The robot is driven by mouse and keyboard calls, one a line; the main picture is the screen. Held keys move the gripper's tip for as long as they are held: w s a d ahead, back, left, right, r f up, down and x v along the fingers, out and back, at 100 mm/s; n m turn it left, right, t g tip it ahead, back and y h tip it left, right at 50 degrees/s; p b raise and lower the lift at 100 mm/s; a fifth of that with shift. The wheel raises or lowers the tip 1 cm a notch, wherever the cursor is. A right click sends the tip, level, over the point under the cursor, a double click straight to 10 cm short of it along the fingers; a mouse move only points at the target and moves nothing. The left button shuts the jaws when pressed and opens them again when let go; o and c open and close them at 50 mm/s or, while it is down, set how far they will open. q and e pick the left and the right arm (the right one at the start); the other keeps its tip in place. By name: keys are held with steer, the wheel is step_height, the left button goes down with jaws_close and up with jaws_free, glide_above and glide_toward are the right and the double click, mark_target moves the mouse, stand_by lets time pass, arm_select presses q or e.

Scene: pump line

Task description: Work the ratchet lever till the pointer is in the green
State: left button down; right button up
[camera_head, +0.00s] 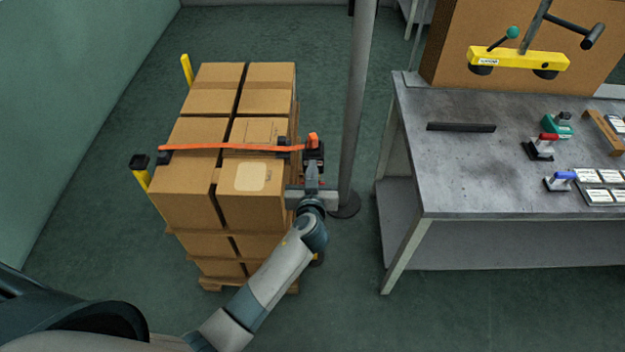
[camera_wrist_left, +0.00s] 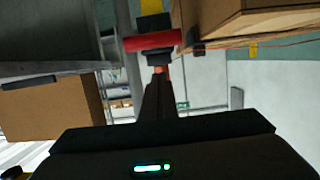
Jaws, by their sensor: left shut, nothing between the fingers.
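An orange strap (camera_head: 225,147) runs across the top of the stacked cartons (camera_head: 185,190). At its right end, by the cartons' right side, is a dark ratchet with an orange-red part (camera_head: 313,140). In the left wrist view a red bar (camera_wrist_left: 152,41), apparently the lever handle, lies across just ahead of my fingers. My left gripper (camera_head: 312,168) is shut and empty, pointing at the ratchet from the near side; its fingers also show in the wrist view (camera_wrist_left: 158,88). Whether they touch the bar I cannot tell. The pointer and green zone cannot be made out.
A grey post (camera_head: 358,100) stands close to the right of the ratchet. Yellow posts (camera_head: 187,70) stand at the cartons' left. A grey workbench (camera_head: 445,185) with clamps and a yellow lifter (camera_head: 518,60) is at right. The floor between stack and bench is mostly clear.

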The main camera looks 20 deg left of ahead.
arm_select(q)
steer(key=s+f, duration=0.2)
steer(key=f, duration=0.1)
steer(key=shift+s+d+f+p, duration=0.2)
steer(key=shift+d+p, duration=0.15)
arm_select(e)
steer(key=shift+a+r, duration=0.25)
steer(key=shift+r, duration=0.25)
steer(key=shift+a, duration=0.15)
steer(key=shift+f, duration=0.1)
